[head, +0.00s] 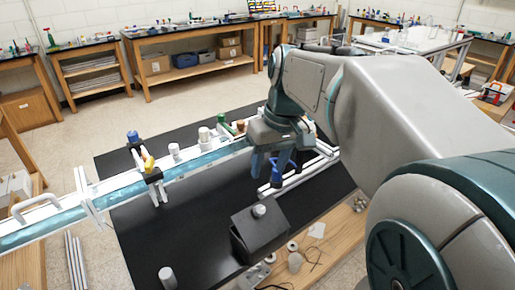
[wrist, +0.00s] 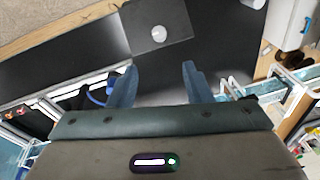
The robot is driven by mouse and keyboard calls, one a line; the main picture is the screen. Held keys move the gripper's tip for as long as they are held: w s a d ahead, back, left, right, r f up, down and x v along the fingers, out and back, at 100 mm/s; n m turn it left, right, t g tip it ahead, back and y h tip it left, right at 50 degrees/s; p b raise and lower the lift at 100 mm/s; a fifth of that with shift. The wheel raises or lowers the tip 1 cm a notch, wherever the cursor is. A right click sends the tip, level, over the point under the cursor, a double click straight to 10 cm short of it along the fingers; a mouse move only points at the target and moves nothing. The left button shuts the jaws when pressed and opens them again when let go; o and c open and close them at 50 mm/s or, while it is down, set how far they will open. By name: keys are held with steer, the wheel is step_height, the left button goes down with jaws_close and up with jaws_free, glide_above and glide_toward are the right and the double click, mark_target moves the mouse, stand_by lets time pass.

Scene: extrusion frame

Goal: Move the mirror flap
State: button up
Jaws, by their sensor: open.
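A dark box (head: 243,245) stands on the black tabletop, with a flat, tilted dark panel on top that carries a pale round knob (head: 259,210). This panel may be the mirror flap; I cannot tell for sure. In the wrist view the dark panel (wrist: 140,22) and its knob (wrist: 158,33) lie beyond the fingertips. My gripper (head: 272,174) points down above the table, behind the box in the head view. Its two blue-grey fingers (wrist: 158,76) are apart with nothing between them, clear of the panel.
A blue rail (head: 125,190) with mounts and clamps crosses the black tabletop (head: 185,230) at the left. White extrusion bars (head: 305,172) lie near my gripper, by a blue loop (wrist: 97,96). A grey cylinder (head: 167,277) stands at the front. The tabletop between rail and box is clear.

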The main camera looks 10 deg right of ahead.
mark_target(264, 221)
steer(key=shift+r, duration=0.3)
steer(key=shift+w+a+f, duration=0.1)
steer(key=shift+w+f, duration=0.05)
steer(key=shift+w, duration=0.05)
jaws_close()
steer(key=w+a+f+n+g+h, duration=0.2)
steer(key=w+a+f+g+h, duration=0.15)
steer(key=w+a+f, duration=0.5)
steer(key=shift+g+y, duration=0.35)
steer(key=shift+s+d+f+p, duration=0.5)
steer(key=shift+s+f, duration=0.25)
steer(key=shift+f, duration=0.35)
steer(key=shift+s+d+f+p, duration=0.4)
steer(key=shift+s+f+p, duration=0.3)
steer(key=shift+f, duration=0.45)
steer(key=shift+s+d+f+p, duration=0.45)
steer(key=shift+s+f, duration=0.35)
steer(key=shift+f, duration=0.3)
